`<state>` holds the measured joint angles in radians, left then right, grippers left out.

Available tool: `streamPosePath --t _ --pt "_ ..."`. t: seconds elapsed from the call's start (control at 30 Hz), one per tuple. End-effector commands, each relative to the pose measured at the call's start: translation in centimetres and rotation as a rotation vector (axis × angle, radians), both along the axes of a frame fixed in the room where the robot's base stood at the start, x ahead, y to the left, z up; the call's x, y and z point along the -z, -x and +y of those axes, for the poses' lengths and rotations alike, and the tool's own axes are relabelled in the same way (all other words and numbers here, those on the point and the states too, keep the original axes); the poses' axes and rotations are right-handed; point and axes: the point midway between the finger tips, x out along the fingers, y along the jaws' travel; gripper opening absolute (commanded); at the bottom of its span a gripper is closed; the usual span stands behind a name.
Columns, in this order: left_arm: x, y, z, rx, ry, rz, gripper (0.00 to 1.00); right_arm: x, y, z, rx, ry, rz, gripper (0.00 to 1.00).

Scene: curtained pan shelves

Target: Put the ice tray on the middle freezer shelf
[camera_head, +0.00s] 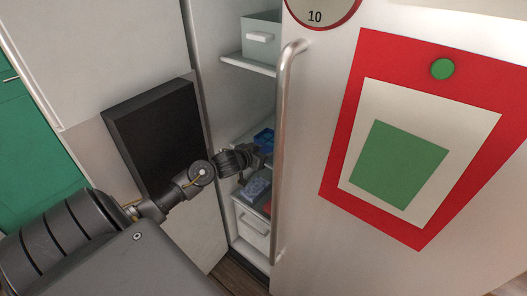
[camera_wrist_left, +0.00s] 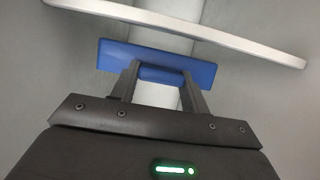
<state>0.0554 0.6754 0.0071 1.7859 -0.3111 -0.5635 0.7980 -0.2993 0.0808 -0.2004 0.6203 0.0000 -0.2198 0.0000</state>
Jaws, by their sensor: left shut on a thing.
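The blue ice tray (camera_wrist_left: 190,68) is between the two fingers of my left gripper (camera_wrist_left: 158,82) in the left wrist view, and the gripper is shut on it. In the head view my left gripper (camera_head: 257,157) reaches through the gap beside the open door into the freezer. A bright blue piece (camera_head: 264,137), which looks like the tray, shows just past the gripper, partly hidden by it and the door edge. A white shelf edge (camera_wrist_left: 190,28) crosses the wrist view close beyond the tray. I cannot tell whether the tray touches a shelf. My right gripper is not in view.
The white door (camera_head: 310,190) with its long metal handle (camera_head: 284,140) stands close at the right of my arm. An upper shelf (camera_head: 248,64) carries a pale bin (camera_head: 261,38). Below my gripper are a blue-grey item (camera_head: 256,187) and a white drawer (camera_head: 251,226).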

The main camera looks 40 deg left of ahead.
Motion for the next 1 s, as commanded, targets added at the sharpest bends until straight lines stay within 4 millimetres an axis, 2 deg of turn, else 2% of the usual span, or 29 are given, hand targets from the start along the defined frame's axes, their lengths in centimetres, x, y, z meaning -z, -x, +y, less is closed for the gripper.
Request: streamPosePath --t 0.27,0.7,1.0 --pt "-0.1 0.0 0.0 0.0 0.0 -0.003 0.13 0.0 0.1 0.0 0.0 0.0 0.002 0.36" --pt "1.3 0.0 0.1 -0.001 0.0 -0.003 0.13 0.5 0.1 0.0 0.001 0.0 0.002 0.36" --pt "1.3 0.0 0.0 0.0 0.0 -0.003 0.13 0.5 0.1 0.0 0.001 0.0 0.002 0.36"
